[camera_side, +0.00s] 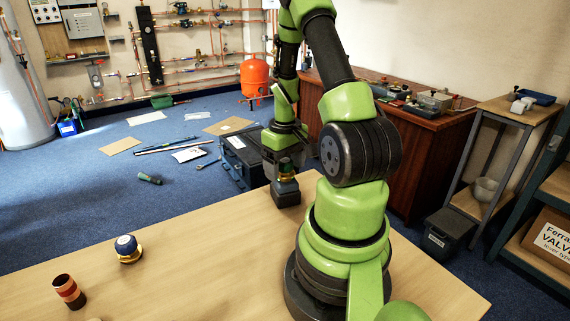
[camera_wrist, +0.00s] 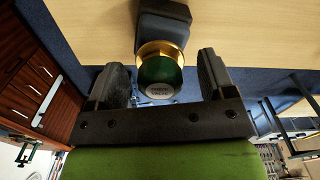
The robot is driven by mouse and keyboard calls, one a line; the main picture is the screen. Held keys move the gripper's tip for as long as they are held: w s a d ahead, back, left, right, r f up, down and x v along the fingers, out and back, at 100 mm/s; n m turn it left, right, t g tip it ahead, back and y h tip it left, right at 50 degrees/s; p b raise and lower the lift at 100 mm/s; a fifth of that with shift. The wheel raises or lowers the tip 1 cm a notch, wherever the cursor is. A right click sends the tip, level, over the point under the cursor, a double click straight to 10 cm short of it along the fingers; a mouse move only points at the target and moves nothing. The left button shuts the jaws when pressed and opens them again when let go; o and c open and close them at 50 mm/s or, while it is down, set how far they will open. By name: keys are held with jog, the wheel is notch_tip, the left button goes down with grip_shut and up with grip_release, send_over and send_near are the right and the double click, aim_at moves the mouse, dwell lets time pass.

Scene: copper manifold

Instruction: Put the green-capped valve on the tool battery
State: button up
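The green-capped valve (camera_side: 286,171), with a brass-coloured body, stands upright on top of the dark tool battery (camera_side: 286,194) near the table's far edge. In the wrist view the green cap (camera_wrist: 160,74) with its pale lettered top lies between my two fingers, and the battery (camera_wrist: 162,24) shows behind it. My gripper (camera_wrist: 160,80) is open, with a gap on each side of the cap. In the side view my gripper (camera_side: 283,152) is just behind and above the valve, partly hard to make out.
The middle of the wooden table (camera_side: 210,255) is clear. A dark toolbox (camera_side: 240,158) sits on the floor beyond the table edge.

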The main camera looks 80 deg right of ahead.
aim_at(285, 160)
notch_tip(285, 160, up, 12)
jog(key=w+a+r+t, duration=0.1)
jog(key=w+a+r, duration=0.2)
jog(key=a+r, duration=0.15)
jog(key=s+a+r+n+t+y, duration=0.1)
jog(key=a+r+t, duration=0.2)
jog(key=a, duration=0.7)
jog(key=s+a+r+n+t+y, duration=0.1)
jog(key=s+a+r+t, duration=0.1)
jog(key=a, duration=0.9)
jog(key=shift+r+n+t, duration=0.4)
jog(key=shift+r+t, duration=0.2)
jog(key=shift+r, duration=0.35)
